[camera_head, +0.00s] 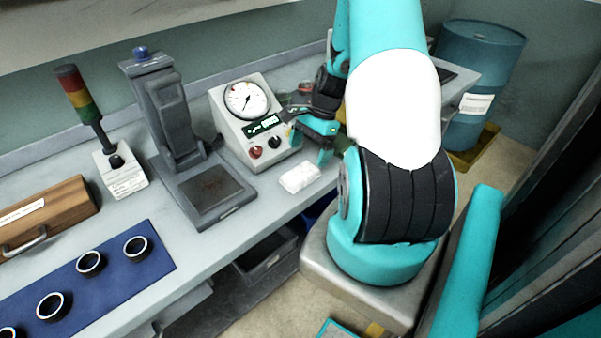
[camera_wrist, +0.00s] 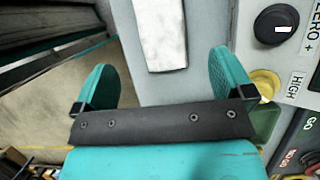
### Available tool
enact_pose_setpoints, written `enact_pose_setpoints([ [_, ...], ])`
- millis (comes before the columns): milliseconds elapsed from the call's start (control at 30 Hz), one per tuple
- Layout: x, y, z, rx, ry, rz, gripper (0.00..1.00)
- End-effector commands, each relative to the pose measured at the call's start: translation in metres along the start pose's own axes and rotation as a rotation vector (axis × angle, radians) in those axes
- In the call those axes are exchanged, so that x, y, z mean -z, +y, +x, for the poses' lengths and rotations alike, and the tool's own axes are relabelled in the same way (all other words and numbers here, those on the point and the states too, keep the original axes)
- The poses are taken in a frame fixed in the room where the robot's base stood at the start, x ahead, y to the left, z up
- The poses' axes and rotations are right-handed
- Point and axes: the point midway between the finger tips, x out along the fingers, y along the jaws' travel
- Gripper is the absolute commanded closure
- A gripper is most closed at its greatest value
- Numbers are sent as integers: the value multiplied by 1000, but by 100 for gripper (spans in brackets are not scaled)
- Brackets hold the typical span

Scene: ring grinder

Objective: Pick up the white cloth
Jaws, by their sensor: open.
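The white cloth (camera_head: 299,178) is a small folded block lying flat near the front edge of the grey bench. In the wrist view the white cloth (camera_wrist: 161,34) shows ahead of the fingers, its near end between their lines and its far end cut off by the top of the picture. My gripper (camera_head: 309,146) is above the bench, just behind and above the cloth in the head view. In the wrist view my gripper (camera_wrist: 165,78) has its teal fingers wide apart, with nothing between them.
A dial gauge box (camera_head: 227,129) with knobs stands close behind the cloth. A dark press stand (camera_head: 222,208) is to its left, then a signal tower (camera_head: 119,172). Several rings lie on a blue mat (camera_head: 111,277). A blue drum (camera_head: 482,65) is at the back right.

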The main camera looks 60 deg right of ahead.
Motion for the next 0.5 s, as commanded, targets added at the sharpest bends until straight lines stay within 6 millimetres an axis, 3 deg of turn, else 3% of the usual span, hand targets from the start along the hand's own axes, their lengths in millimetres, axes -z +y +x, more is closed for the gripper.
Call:
enact_pose_setpoints([
  [267, -1, 0, 21, -4, -2, 0, 1],
  [500, -1, -2, 55, -4, -2, -1, 1],
])
